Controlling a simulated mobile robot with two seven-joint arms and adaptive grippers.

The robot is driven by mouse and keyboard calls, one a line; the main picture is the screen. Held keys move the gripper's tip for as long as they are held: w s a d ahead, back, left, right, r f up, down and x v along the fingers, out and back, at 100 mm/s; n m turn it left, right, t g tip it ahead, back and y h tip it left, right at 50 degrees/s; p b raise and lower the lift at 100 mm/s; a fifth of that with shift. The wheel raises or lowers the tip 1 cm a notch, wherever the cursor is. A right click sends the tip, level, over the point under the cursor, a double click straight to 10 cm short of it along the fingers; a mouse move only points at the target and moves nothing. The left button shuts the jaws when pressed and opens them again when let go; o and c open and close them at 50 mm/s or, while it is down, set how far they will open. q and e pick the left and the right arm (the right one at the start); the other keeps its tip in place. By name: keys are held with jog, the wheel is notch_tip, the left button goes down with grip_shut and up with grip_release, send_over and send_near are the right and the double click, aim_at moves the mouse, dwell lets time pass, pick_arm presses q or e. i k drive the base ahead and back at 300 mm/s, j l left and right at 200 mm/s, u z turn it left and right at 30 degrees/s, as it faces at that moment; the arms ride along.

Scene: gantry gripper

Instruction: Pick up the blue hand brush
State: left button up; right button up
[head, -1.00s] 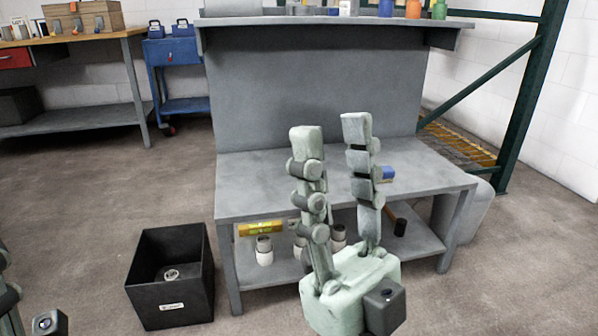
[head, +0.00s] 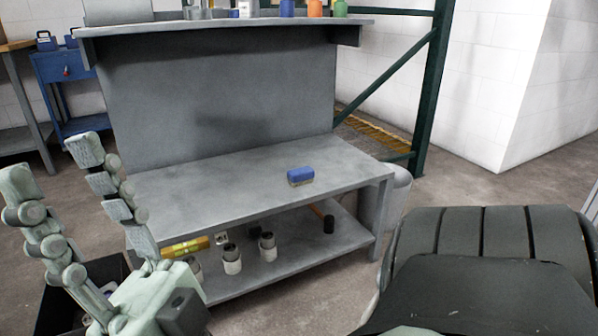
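The blue hand brush (head: 300,175) lies on the grey bench top (head: 215,192), towards its right end. Its blue back faces up, with a pale strip of bristles below. It is in full view and nothing touches it.
The lower shelf holds several grey-white cups (head: 231,260), a yellow box (head: 186,246) and a hammer (head: 327,222). A back panel (head: 215,90) rises behind the bench top. An upper shelf (head: 230,25) carries bottles. A black crate (head: 112,268) is partly hidden behind my gripper.

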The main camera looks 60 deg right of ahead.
aim_at(304, 176)
jog(key=i+l, duration=0.1)
jog(key=l, duration=2.35)
